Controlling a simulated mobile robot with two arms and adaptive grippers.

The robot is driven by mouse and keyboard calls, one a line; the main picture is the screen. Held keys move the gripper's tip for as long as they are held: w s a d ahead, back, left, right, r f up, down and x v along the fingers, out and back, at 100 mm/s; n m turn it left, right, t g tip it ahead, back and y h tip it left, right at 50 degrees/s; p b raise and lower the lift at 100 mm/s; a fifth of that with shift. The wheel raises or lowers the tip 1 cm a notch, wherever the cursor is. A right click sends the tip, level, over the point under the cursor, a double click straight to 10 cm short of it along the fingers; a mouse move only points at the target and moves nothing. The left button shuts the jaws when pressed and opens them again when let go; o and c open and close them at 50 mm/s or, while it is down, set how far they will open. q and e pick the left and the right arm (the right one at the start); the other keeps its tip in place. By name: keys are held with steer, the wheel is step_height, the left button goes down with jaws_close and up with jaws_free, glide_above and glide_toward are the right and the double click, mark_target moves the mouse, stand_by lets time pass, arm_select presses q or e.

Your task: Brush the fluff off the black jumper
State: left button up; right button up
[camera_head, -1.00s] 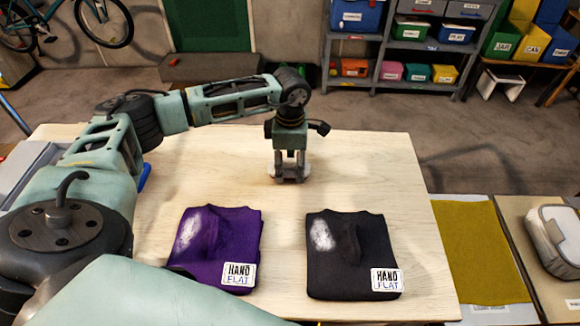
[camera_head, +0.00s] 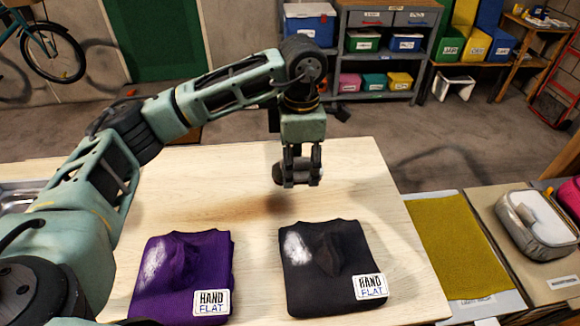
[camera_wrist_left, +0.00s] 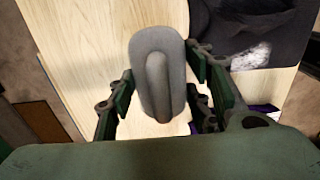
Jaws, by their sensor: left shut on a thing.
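The black jumper (camera_head: 335,265) lies folded on the table, with a white patch of fluff (camera_head: 297,252) on its upper left and a "HAND FLAT" label at its lower right. In the left wrist view the jumper (camera_wrist_left: 222,25) and its fluff (camera_wrist_left: 252,54) show at the upper right. My left gripper (camera_head: 299,168) is shut on a grey, rounded brush (camera_wrist_left: 158,75). It holds the brush above the table, behind the black jumper and apart from it. A shadow lies on the table below. My right gripper is not in view.
A folded purple jumper (camera_head: 185,277), also with white fluff and a label, lies left of the black one. The wooden table (camera_head: 365,195) is clear behind both. A mustard cloth (camera_head: 455,240) and a grey case (camera_head: 545,225) lie to the right.

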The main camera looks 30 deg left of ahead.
arm_select(q)
steer(key=o, duration=0.6)
steer(key=c, duration=0.4)
